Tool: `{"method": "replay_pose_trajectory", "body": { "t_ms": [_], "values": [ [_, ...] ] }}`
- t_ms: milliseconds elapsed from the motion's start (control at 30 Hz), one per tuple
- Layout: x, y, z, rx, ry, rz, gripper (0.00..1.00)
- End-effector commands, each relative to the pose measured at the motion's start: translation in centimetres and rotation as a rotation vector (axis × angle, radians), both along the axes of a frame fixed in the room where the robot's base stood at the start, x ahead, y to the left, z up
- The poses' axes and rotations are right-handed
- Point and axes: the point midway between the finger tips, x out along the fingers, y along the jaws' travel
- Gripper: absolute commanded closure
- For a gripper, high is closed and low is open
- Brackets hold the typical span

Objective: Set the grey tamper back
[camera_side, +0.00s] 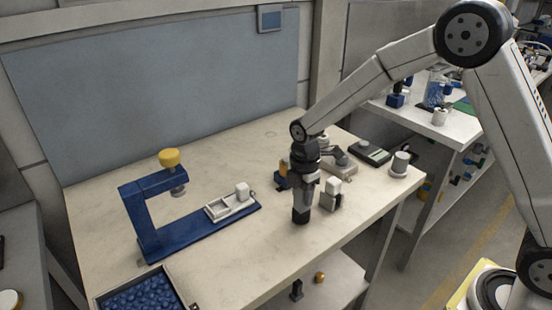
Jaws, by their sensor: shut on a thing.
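My gripper (303,178) points straight down over the right half of the pale table. It is shut on the grey tamper (301,197), an upright grey piece with a dark lower end. The jaws and the upper part of the tamper are small and partly merged in this view. The dark lower end is at or just above the tabletop; I cannot tell whether it touches.
A small block with a white top (333,188) stands close right of my gripper. A blue press frame (150,225) with a yellow knob (170,158) stands left. A bin of blue pieces (140,295) is front left. A grey cylinder (400,162) stands near the right edge.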

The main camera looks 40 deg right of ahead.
Motion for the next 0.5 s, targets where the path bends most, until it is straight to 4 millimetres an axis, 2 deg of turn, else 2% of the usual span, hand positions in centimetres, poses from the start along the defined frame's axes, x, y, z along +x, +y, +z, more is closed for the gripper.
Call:
{"method": "replay_pose_trajectory", "body": {
  "t_ms": [333,367,400,467,500],
  "values": [
    [0.05,0.00,-0.32,0.000,-0.002,0.000,1.00],
    [0.06,0.01,-0.30,0.000,-0.002,0.000,0.41],
    [0.06,0.00,-0.30,0.000,-0.002,0.000,0.28],
    [0.05,0.01,-0.30,0.000,-0.002,0.000,0.09],
    [0.05,0.01,-0.31,0.000,-0.002,0.000,0.09]
  ]
}}
